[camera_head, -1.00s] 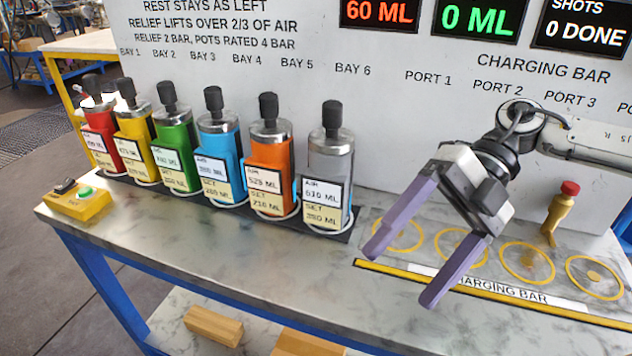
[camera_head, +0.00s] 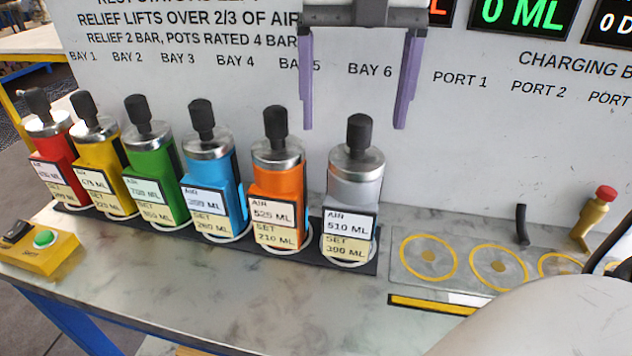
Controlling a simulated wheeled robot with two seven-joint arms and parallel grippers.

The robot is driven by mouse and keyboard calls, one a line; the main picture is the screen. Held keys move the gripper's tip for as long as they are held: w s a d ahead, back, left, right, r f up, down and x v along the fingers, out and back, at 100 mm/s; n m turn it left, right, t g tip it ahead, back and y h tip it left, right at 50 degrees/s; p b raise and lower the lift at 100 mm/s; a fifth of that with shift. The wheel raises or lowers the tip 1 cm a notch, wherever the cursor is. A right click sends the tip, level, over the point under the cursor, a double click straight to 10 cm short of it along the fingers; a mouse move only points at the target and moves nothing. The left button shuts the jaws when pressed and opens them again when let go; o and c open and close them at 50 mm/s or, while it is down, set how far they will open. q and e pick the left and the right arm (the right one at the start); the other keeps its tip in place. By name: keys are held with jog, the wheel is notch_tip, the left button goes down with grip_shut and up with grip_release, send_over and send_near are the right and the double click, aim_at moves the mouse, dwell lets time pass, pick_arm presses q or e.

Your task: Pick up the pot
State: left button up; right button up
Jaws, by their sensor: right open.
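Several pots with metal collars and black knobs stand upright in a row: red (camera_head: 52,150), yellow (camera_head: 98,155), green (camera_head: 150,165), blue (camera_head: 210,172), orange (camera_head: 277,185) and grey (camera_head: 354,185). The task does not say which pot. My right gripper (camera_head: 354,127) hangs from the top of the view, pointing down. Its two purple fingers are wide apart and empty, roughly over the grey pot below BAY 6. In the picture its fingertips are level with the top of the grey pot's knob; I cannot tell the depth gap. My left gripper is out of view.
The pots stand on a dark rack strip (camera_head: 300,252) on a marble-topped bench. A yellow button box (camera_head: 40,250) sits at the left front. The charging bar plate (camera_head: 465,265) with ringed ports and a red-topped brass valve (camera_head: 596,212) are at the right. A white panel rises behind.

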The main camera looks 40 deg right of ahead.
aim_at(357, 164)
notch_tip(357, 164, down, 5)
jog(key=shift+r, duration=0.2)
jog(key=f, duration=0.2)
jog(key=s+f, duration=0.1)
jog(key=f, duration=0.1)
jog(key=shift+d+f, duration=0.15)
jog(key=shift+d, duration=0.05)
jog(key=shift+w+f+p, duration=0.1)
jog(key=shift+f+p, duration=0.2)
jog(key=shift+f, duration=0.15)
jog(key=shift+r, duration=0.1)
grip_shut()
